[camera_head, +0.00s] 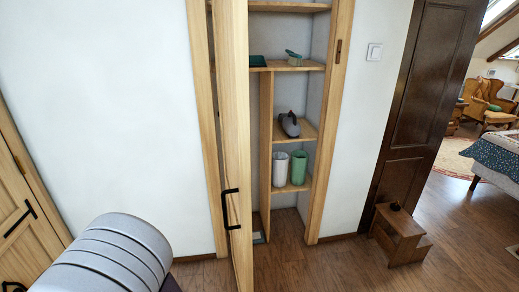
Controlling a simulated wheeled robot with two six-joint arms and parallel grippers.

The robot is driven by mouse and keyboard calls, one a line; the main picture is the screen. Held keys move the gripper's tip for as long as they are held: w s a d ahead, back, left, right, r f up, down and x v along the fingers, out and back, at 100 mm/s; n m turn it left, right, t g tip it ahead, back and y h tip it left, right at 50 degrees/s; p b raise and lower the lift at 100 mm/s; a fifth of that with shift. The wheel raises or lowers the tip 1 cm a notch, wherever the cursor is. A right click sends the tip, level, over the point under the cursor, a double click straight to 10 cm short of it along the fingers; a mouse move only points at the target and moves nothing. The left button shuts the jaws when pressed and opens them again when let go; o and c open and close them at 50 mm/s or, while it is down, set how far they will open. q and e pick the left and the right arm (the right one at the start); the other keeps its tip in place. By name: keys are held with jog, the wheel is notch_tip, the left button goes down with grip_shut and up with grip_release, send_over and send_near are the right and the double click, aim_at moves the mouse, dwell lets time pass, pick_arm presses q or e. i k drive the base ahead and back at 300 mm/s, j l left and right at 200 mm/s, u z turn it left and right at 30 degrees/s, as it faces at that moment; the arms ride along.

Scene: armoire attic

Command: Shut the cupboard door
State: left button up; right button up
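The cupboard door (238,130) is a tall light-wood panel standing open. I see it almost edge-on, swung out from the left side of the cupboard frame toward me. Its black bar handle (229,209) is on the face turned to the left, low on the door. The cupboard (344,60) is set in the white wall, and its inside shows to the right of the door. Neither of my grippers is in view.
Cupboard shelves hold an iron-like object (289,125), a white container (280,169), a green container (299,167) and a brush-like item (293,58). A wooden step stool (400,236) stands right, by a dark door (424,100). Wooden floor before the cupboard looks clear.

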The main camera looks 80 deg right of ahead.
aim_at(229, 17)
jog(key=j+z, duration=0.1)
jog(key=z, duration=2.5)
